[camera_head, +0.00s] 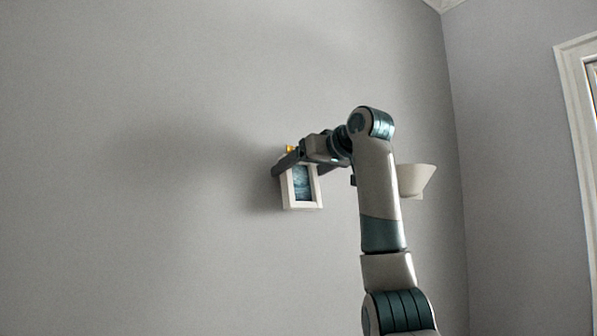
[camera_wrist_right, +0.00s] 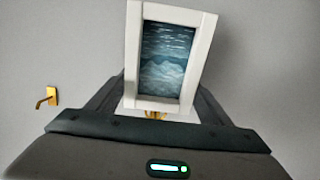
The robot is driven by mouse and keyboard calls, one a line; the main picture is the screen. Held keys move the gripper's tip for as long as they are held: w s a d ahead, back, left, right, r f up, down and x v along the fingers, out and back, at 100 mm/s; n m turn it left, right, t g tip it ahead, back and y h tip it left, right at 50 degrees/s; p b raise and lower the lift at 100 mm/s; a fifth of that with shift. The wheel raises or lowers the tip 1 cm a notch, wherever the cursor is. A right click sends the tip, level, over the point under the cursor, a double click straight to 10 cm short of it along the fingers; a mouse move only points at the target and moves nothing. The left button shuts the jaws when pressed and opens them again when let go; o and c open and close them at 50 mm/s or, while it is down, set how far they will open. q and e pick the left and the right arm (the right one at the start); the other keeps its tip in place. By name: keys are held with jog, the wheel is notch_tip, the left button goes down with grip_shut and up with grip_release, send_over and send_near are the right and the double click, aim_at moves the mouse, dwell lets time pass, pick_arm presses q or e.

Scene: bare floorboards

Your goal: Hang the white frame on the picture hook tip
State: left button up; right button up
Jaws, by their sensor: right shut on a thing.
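The white frame (camera_head: 288,193) with a dark blue picture hangs from my right gripper (camera_head: 302,168) in the camera_head view, close to the grey wall. It also shows in the right wrist view (camera_wrist_right: 202,50), slightly tilted. My right gripper is shut on the frame's edge, with a dark finger on each side. A small gold hook (camera_wrist_right: 47,97) stands out from the wall, apart from the frame, left of the gripper in the wrist view. A gold piece (camera_head: 290,149) shows just above the frame in the camera_head view; I cannot tell whether it is the hook. My left gripper is out of view.
A pale bowl-shaped wall fixture (camera_head: 417,179) sits just right of my right arm in the camera_head view. A wall corner and a white door or window trim (camera_head: 574,110) are at the right. The wall left of the frame is bare.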

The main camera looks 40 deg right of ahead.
dwell(0.3)
jog(key=o, duration=1.3)
jog(key=shift+s, duration=0.1)
jog(key=shift+s+r+b, duration=0.1)
jog(key=shift+s+b, duration=0.2)
jog(key=shift+s, duration=0.15)
pick_arm(q)
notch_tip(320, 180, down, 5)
jog(key=b, duration=0.4)
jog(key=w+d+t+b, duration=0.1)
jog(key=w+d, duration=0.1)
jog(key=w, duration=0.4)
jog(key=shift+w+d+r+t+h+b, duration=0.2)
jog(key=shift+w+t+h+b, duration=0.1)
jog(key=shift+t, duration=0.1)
pick_arm(e)
jog(key=v, duration=1.6)
jog(key=shift+s+a+r, duration=0.15)
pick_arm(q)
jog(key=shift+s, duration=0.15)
